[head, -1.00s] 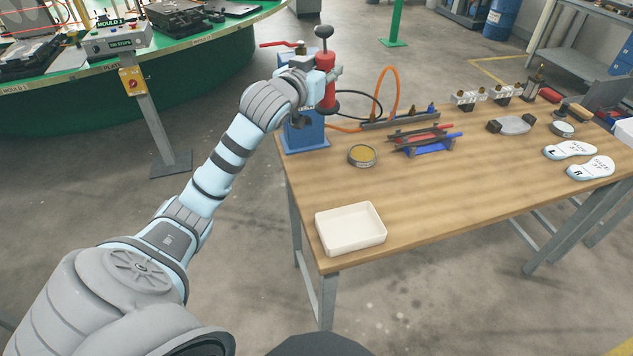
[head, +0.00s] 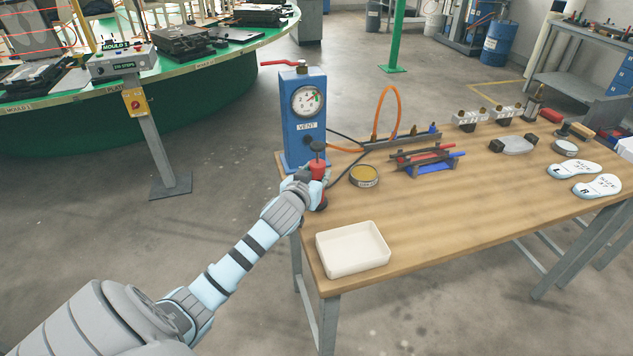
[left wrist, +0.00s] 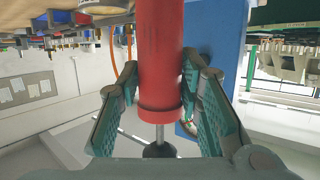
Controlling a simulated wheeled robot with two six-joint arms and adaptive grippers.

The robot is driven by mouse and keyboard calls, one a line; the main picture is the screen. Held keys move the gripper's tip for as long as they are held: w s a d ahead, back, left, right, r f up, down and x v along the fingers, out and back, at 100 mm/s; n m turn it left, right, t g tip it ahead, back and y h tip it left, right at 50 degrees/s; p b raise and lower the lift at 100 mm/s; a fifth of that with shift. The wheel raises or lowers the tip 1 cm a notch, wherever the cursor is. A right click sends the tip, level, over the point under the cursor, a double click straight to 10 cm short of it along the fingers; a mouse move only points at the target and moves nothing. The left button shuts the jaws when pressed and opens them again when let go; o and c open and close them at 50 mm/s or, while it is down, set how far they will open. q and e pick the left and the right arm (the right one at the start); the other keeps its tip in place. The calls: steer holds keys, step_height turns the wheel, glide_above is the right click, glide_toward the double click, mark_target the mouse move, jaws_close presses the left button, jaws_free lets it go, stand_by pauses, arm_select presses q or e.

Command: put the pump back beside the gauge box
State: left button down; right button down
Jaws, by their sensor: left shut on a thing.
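The pump (head: 318,172) is a red cylinder with a black knob on top and a dark foot. It stands about upright in front of the gauge box, at the table's left end. My left gripper (head: 308,184) is shut around its red body. In the left wrist view the red body (left wrist: 160,55) lies between both green finger pads, the black knob at the bottom. The gauge box (head: 304,140) is blue, with a round dial, a "VENT" label and a red lever. It stands just behind the pump. Whether the pump's foot touches the table is unclear. My right gripper is out of view.
A white tray (head: 352,262) sits at the table's near left corner. A yellow-topped tin (head: 364,177) lies right of the pump. A black hose and an orange hose (head: 377,112) run behind. Bare wooden tabletop (head: 440,205) lies to the right.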

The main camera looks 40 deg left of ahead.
arm_select(q)
steer(key=shift+f, duration=0.4)
steer(key=c, duration=1.1)
jaws_free()
steer(key=shift+f, duration=0.1)
steer(key=shift+s+d+r, duration=0.1)
steer(key=shift+s+r, duration=0.1)
steer(key=shift+r, duration=0.05)
steer(key=p+v, duration=0.2)
steer(key=v, duration=0.9)
steer(key=shift+s+d+r, duration=0.1)
steer(key=shift+s, duration=0.1)
